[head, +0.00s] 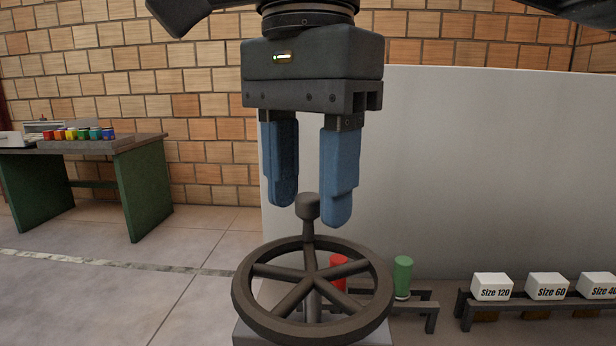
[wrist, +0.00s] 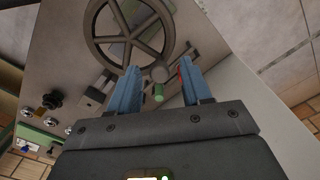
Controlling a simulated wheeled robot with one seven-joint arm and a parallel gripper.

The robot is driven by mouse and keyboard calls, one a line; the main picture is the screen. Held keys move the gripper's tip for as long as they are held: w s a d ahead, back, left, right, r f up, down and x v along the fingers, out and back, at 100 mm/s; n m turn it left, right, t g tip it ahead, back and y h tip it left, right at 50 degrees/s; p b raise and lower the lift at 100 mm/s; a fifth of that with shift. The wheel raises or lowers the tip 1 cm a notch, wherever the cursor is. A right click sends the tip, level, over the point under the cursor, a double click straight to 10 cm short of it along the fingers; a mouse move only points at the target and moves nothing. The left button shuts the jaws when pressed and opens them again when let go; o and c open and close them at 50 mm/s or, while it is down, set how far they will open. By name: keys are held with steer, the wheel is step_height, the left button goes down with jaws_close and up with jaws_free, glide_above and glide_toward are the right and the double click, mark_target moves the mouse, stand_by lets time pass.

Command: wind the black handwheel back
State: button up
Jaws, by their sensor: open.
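The black handwheel (head: 312,331) lies flat on a grey pedestal in front of me in the head view. It has several spokes and an upright handle with a knob (head: 307,206) on its far side. My gripper (head: 309,212) points down over the wheel with its two blue fingers apart and nothing gripped. In the head view the knob's top shows in the gap between the fingertips. In the wrist view the wheel rim (wrist: 91,22) lies beyond the fingers, and the knob (wrist: 159,74) appears between them. I cannot tell whether a finger touches the knob.
A red cylinder (head: 339,265) and a green cylinder (head: 403,276) stand behind the wheel. White size-labelled blocks (head: 491,287) sit on a low rack at right. A pale panel (head: 480,170) stands behind. A green-legged table (head: 143,190) is at left, with open floor before it.

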steer(key=shift+r+p, duration=0.3)
steer(key=shift+r, duration=3.6)
